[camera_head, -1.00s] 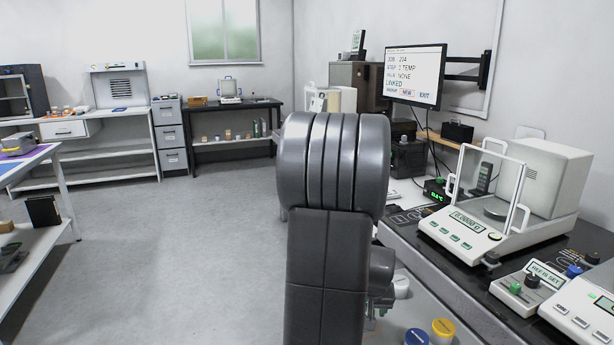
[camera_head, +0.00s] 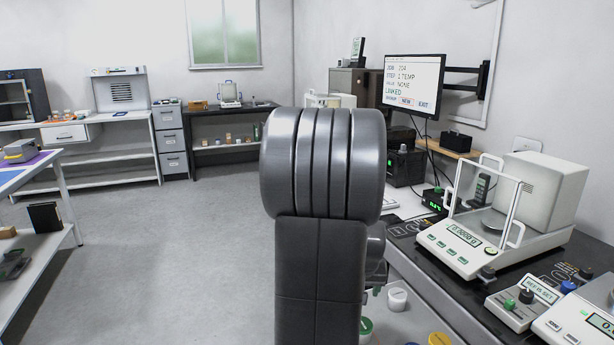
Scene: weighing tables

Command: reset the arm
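My dark grey arm (camera_head: 322,200) stands upright in the middle of the head view, its rounded joint at the top. It hides part of the back bench and the floor behind it. My gripper is not visible; some small parts of my arm show at its right side, too little to tell their state.
A dark weighing bench (camera_head: 470,282) runs along the right, with an analytical balance (camera_head: 462,246), a control box (camera_head: 522,303) and a monitor (camera_head: 412,84) beyond. Jars, one a white cup (camera_head: 397,299), sit low beside my arm. Open floor (camera_head: 170,270) lies left.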

